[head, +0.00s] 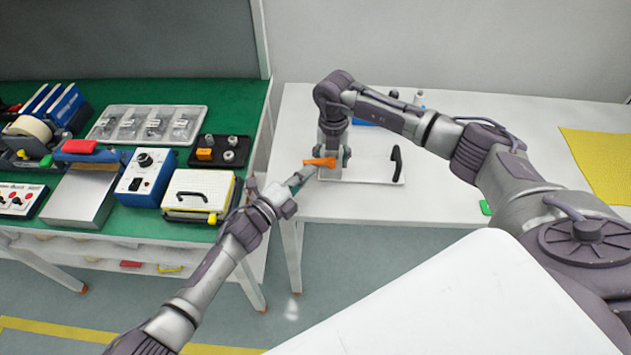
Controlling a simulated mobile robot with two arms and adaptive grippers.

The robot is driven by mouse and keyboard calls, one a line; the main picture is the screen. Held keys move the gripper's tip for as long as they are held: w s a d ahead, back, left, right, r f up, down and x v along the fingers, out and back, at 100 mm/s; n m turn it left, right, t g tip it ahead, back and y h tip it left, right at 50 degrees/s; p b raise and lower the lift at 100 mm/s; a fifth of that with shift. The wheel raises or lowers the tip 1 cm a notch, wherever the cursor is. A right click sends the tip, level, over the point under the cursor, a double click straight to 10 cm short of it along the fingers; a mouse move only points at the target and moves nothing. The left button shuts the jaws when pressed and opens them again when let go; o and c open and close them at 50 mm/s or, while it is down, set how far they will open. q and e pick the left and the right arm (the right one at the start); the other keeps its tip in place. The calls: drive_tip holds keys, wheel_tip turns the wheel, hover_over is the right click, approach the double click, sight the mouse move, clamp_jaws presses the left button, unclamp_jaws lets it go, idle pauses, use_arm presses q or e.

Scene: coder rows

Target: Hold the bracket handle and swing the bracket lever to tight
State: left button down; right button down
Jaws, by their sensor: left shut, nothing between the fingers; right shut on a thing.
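A white plate (365,177) lies on the white table, with a black handle (397,165) standing near its right edge. An orange lever (320,162) shows at the plate's left end. My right gripper (334,160) points down over that left end, just behind the lever, shut on what seems to be the bracket handle; the held part is mostly hidden by the fingers. My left gripper (302,174) is shut and empty, its tips just below the lever's left end; I cannot tell whether they touch it. The black handle is apart from both grippers.
A green bench (230,95) on the left holds a clear parts box (148,122), a blue control box (146,176), a yellow-edged case (198,190) and other tools. A gap separates it from the white table (480,110). A yellow mat (600,160) lies far right.

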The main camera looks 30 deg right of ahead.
use_arm(q)
drive_tip(key=shift+w+a, duration=0.35)
drive_tip(key=shift+w, duration=0.25)
use_arm(e)
drive_tip(key=shift+s+a+f, duration=0.1)
drive_tip(key=shift+s+f, duration=0.05)
drive_tip(key=shift+s, duration=0.1)
use_arm(q)
drive_tip(key=s, duration=0.1)
drive_tip(key=s+a, duration=0.1)
drive_tip(key=s, duration=0.2)
drive_tip(key=shift+s+a+f, duration=0.1)
drive_tip(key=shift+s+a, duration=0.2)
drive_tip(key=a, duration=0.3)
drive_tip(key=w+a, duration=0.1)
drive_tip(key=a, duration=0.5)
drive_tip(key=shift+w+a, duration=0.15)
drive_tip(key=shift+w, duration=0.1)
use_arm(e)
drive_tip(key=shift+w, duration=0.1)
drive_tip(key=shift+c, duration=1.2)
unclamp_jaws()
drive_tip(key=shift+w, duration=0.1)
